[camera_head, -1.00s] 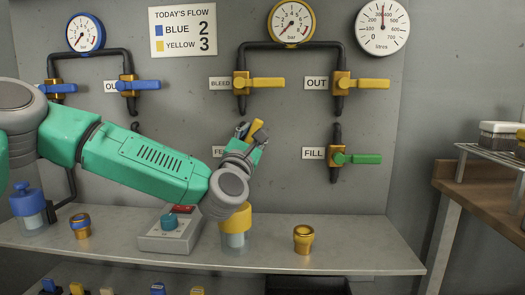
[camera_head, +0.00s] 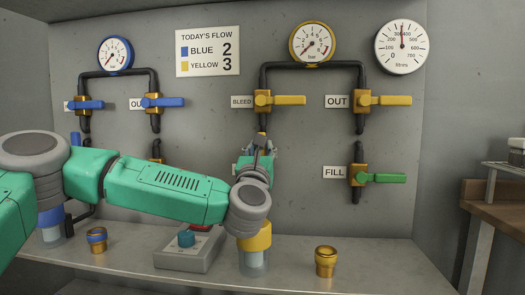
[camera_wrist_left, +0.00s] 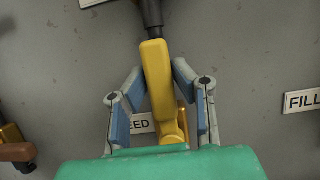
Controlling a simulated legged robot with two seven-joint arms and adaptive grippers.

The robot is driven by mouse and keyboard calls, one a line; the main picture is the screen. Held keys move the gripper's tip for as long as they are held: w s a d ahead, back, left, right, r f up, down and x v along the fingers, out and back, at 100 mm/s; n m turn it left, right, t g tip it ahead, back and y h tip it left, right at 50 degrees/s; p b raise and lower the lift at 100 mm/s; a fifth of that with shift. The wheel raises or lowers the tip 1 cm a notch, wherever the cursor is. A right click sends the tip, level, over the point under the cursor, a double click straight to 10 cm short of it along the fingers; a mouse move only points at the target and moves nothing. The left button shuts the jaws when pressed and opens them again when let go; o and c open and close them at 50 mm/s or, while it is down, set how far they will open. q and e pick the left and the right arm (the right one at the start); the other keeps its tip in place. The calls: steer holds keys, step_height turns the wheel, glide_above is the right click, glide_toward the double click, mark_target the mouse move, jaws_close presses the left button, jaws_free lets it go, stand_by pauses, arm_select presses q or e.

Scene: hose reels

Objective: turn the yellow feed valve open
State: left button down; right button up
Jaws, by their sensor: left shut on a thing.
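The yellow feed valve's handle (camera_wrist_left: 157,75) shows in the left wrist view, almost in line with the black pipe (camera_wrist_left: 151,14). Its brass body (camera_wrist_left: 173,128) sits at the handle's lower end, partly covering the FEED label (camera_wrist_left: 138,124). My left gripper (camera_wrist_left: 159,68) has its blue-padded fingers on either side of the handle and is shut on it. In the head view my left gripper (camera_head: 262,146) is below the BLEED valve (camera_head: 264,101), and my wrist hides most of the feed valve. My right gripper is not in view.
The yellow OUT valve (camera_head: 384,100) and green-handled FILL valve (camera_head: 383,178) are to the right. Below my wrist stands a yellow-capped clear container (camera_head: 254,240) on the shelf (camera_head: 385,262), beside a switch box (camera_head: 188,248) and a brass fitting (camera_head: 326,261).

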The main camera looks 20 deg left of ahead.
arm_select(q)
steer(key=shift+f, duration=0.6)
steer(key=c, duration=1.4)
jaws_free()
steer(key=shift+o, duration=0.2)
steer(key=shift+a+r, duration=0.15)
steer(key=shift+r, duration=0.05)
steer(key=v, duration=1.1)
steer(key=shift+f, duration=0.15)
steer(key=shift+s+f, duration=0.1)
steer(key=shift+s, duration=0.35)
